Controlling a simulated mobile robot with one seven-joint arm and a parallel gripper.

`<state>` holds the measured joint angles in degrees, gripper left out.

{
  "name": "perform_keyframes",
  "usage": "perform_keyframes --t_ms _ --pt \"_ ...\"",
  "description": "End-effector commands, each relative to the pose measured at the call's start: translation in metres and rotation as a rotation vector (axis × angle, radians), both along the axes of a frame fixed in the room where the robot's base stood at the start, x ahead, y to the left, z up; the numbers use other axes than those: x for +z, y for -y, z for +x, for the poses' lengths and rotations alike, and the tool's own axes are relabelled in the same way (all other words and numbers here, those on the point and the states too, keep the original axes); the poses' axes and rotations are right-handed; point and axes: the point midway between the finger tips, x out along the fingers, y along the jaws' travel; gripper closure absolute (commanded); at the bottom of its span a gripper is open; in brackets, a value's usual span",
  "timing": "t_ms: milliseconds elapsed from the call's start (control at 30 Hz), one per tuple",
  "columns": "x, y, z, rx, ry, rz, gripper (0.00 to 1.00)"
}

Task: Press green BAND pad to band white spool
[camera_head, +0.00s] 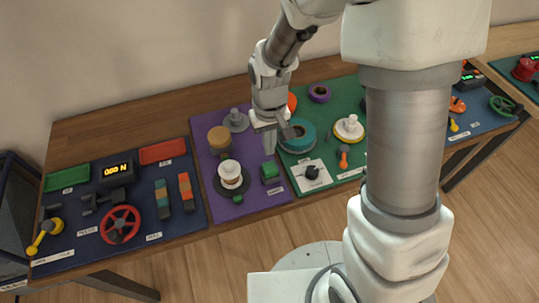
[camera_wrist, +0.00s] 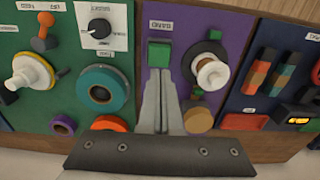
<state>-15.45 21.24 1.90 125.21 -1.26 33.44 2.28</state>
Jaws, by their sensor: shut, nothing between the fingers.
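The green BAND pad (camera_head: 270,173) sits on the purple mat, with its label in front of it. In the wrist view, the green pad (camera_wrist: 159,54) lies just beyond my fingertips. The white spool (camera_head: 230,172) stands upright on a dark round base left of the pad; in the wrist view the spool (camera_wrist: 212,74) is right of the fingers. My gripper (camera_head: 269,152) is shut and empty, pointing down just behind the pad. In the wrist view, the tips of my gripper (camera_wrist: 159,72) appear close to the pad's edge; I cannot tell whether they touch it.
A teal ring (camera_head: 299,136) and a black knob (camera_head: 312,172) are right of the pad on the green mat. A tan disc (camera_head: 219,138) and a grey piece (camera_head: 236,121) stand behind the spool. The blue mat (camera_head: 88,220) at left holds a red wheel (camera_head: 120,224).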

Motion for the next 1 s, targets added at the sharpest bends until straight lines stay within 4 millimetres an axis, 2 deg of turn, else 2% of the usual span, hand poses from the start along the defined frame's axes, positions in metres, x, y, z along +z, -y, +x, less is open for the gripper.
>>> perform_keyframes --t_ms 33,100,300,1000 --pt "0.013 0.0 0.001 0.0 0.006 0.002 1.0" --pt "0.026 0.0 0.001 0.0 0.006 0.002 1.0" --pt "0.048 0.0 0.0 0.0 0.002 0.001 1.0" --pt "0.056 0.001 0.0 -0.002 0.006 0.002 1.0"
